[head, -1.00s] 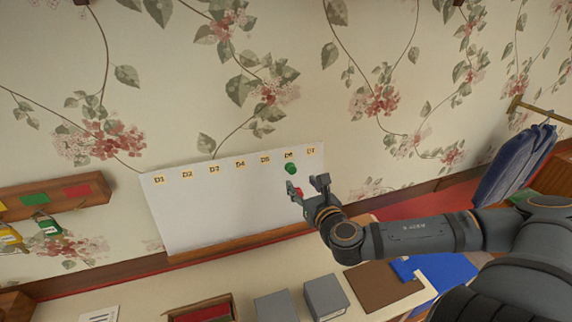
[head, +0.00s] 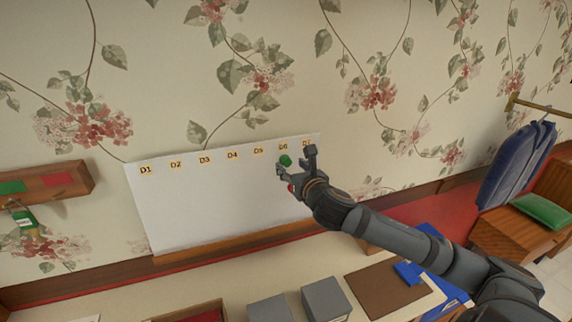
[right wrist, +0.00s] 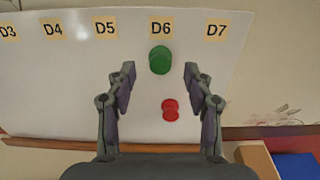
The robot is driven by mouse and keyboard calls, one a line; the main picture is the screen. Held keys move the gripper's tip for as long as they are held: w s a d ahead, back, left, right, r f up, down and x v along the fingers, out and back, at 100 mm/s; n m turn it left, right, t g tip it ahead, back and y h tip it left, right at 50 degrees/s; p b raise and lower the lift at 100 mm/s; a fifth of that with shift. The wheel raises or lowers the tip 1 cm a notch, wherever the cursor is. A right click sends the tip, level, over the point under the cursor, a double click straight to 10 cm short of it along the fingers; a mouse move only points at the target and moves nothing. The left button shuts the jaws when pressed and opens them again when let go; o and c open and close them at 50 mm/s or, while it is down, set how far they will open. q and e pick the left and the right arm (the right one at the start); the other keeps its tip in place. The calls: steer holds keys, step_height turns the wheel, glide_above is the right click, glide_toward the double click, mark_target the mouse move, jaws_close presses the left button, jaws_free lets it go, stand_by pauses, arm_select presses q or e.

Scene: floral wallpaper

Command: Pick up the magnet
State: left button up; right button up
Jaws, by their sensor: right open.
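A green magnet (head: 285,160) sits on the white board (head: 190,205) under the label D6. It also shows in the right wrist view (right wrist: 160,60), between and just beyond my open fingertips. A red magnet (right wrist: 170,110) is lower on the board, below the green one; in the head view only a bit of it (head: 291,187) shows beside my gripper. My right gripper (head: 295,160) is open and empty in front of the board's right part, and its fingers stand either side of the green magnet in the right wrist view (right wrist: 160,72). My left gripper is not in view.
Below the board is a table (head: 225,277) with grey boxes (head: 325,298), a brown board (head: 385,290) and a blue item (head: 410,272). A wooden rack (head: 45,190) with padlocks hangs at the left.

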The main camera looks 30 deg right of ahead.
mark_target(288, 162)
steer(key=x, duration=0.2)
steer(key=shift+w+d+p, duration=0.2)
steer(key=shift+w+p, duration=0.15)
steer(key=shift+w+f, duration=0.15)
steer(key=shift+w, duration=0.2)
steer(key=shift+c, duration=0.5)
steer(key=c, duration=0.5)
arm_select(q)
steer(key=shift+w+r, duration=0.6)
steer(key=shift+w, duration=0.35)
arm_select(e)
steer(key=c, duration=0.4)
